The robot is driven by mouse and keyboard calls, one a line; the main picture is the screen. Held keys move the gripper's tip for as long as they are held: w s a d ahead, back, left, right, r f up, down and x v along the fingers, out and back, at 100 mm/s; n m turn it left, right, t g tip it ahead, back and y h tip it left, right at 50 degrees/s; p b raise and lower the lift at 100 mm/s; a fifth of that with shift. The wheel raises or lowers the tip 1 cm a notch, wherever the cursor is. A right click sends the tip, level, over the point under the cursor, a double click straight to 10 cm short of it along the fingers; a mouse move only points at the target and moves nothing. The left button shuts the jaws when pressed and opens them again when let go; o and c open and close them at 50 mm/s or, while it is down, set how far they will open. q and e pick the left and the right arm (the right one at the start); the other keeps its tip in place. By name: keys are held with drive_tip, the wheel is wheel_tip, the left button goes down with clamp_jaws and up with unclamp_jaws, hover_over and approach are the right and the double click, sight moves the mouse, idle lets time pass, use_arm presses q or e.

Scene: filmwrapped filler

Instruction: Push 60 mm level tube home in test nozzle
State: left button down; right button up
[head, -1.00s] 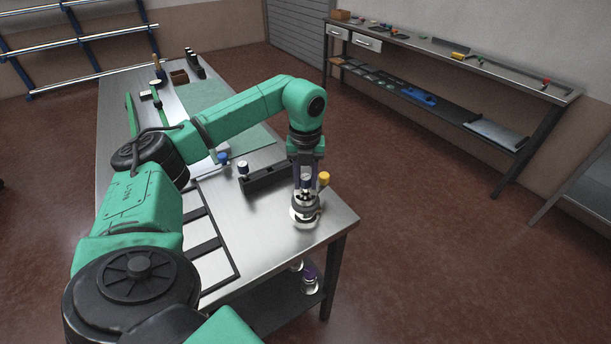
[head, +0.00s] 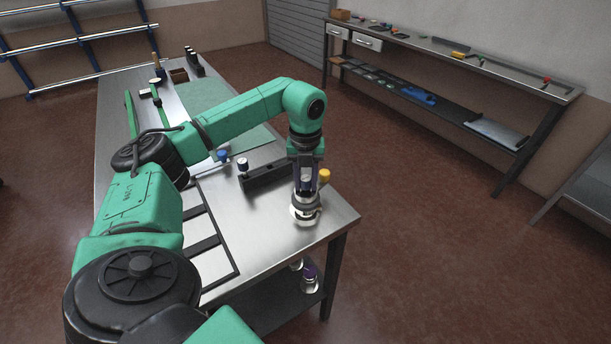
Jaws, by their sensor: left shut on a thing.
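My left gripper (head: 306,184) points straight down at the near right corner of the steel table. It is shut on a small grey-topped tube (head: 306,180), of which only the upper part shows between the fingers. The test nozzle (head: 304,213), a silver and white round body with a dark band, stands upright directly below the fingers. The tube is in line above the nozzle; the fingers hide where they meet, so I cannot tell how deep it sits. My right gripper is not in view.
A yellow-capped part (head: 324,175) stands just right of the fingers. A white panel with dark bars covers the left. The lower shelf (head: 268,307) holds more bottles.

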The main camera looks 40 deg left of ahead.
use_arm(q)
drive_tip(key=shift+c, duration=2.4)
unclamp_jaws()
drive_tip(key=shift+s+f, duration=0.1)
drive_tip(key=shift+f, duration=0.2)
drive_tip(key=shift+d+f, duration=0.1)
drive_tip(key=shift+d, duration=0.15)
drive_tip(key=shift+a, duration=0.15)
drive_tip(key=r, duration=0.5)
drive_tip(key=r+b, duration=0.1)
drive_tip(key=r, duration=0.4)
drive_tip(key=shift+w, duration=0.2)
wheel_tip(320, 180, up, 5)
drive_tip(key=p, duration=0.2)
drive_tip(key=shift+r+p, duration=0.2)
drive_tip(key=shift+p, duration=0.15)
